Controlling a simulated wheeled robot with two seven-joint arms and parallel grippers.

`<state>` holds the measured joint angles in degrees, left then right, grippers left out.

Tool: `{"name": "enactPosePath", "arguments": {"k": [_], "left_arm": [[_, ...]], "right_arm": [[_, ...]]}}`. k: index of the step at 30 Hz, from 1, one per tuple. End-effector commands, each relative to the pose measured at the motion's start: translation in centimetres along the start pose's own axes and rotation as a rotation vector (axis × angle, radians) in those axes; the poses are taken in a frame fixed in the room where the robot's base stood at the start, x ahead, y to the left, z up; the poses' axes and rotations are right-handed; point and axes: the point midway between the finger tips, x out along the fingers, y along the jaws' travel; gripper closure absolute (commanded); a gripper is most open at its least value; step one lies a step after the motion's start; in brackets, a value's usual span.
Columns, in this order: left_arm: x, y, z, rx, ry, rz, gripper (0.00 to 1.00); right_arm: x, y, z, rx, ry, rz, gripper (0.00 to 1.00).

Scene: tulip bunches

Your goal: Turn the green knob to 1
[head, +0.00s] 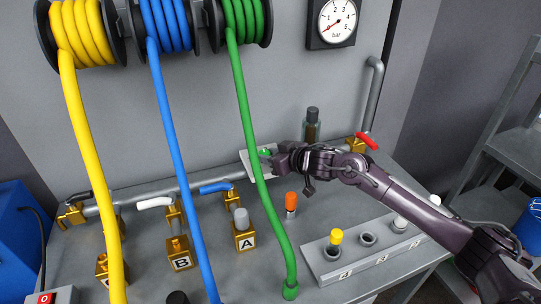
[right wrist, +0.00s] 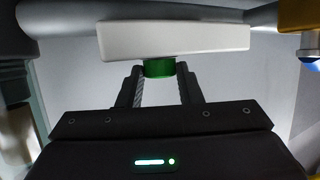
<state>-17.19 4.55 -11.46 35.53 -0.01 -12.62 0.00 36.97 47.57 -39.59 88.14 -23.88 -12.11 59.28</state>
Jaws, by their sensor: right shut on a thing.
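The green knob (right wrist: 159,68) sits on the underside of a white plate (right wrist: 175,40) in the right wrist view, between the two fingers of my right gripper (right wrist: 159,88). In the head view the knob (head: 265,152) shows as a small green patch on the tilted white plate (head: 246,163), partly hidden by the green hose. My right gripper (head: 275,160) reaches it from the right and is shut on it. The knob's number marks and pointer cannot be read in either view. My left gripper is not in view.
A green hose (head: 252,140) hangs just in front of the plate. Behind stand a dark bottle (head: 312,128) and a red-handled valve (head: 366,141). An orange-topped piece (head: 291,203) and a grey rack (head: 325,268) stand nearer on the bench. Yellow (head: 80,150) and blue (head: 172,130) hoses hang left.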

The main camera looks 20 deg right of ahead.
Motion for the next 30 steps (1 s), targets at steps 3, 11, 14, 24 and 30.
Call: {"name": "enactPosePath", "arguments": {"k": [3, 11, 14, 24, 30], "left_arm": [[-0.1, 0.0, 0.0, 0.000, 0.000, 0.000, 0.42], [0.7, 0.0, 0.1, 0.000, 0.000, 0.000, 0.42], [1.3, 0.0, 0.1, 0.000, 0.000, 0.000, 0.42], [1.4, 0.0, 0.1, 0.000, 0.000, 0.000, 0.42], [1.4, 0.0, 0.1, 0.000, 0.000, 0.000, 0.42]], "right_arm": [[0.1, 0.3, 0.0, -0.018, -0.003, -0.038, 0.91], [0.3, 0.9, 0.1, -0.110, 0.000, -0.260, 0.91], [0.4, 1.0, 0.1, -0.137, -0.001, -0.322, 0.91], [0.2, 1.0, -0.1, -0.155, 0.000, -0.374, 0.91], [0.2, 1.0, -0.1, -0.154, 0.000, -0.373, 0.57]]}}
